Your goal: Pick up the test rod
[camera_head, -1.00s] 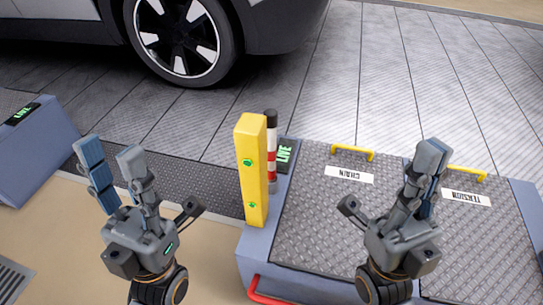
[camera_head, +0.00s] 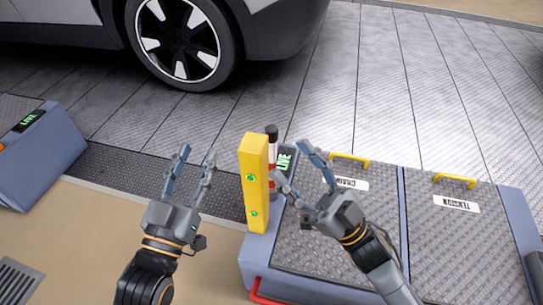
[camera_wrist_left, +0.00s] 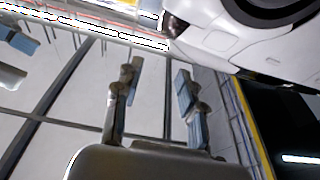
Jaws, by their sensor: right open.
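The test rod (camera_head: 272,148), with a black top and red and white bands, stands upright on the blue-grey housing. The yellow post (camera_head: 255,180) in front hides part of it. My right gripper (camera_head: 291,165) is open just to the right of the rod, with its fingers spread towards it. I see no clear grip; one fingertip appears close to the rod's lower part, and I cannot tell if it touches. My left gripper (camera_head: 197,156) is open and empty, left of the yellow post. Its parted fingers also show in the left wrist view (camera_wrist_left: 157,75).
Another blue-grey box (camera_head: 45,160) stands left. A car wheel (camera_head: 180,42) is behind. Floor between is free.

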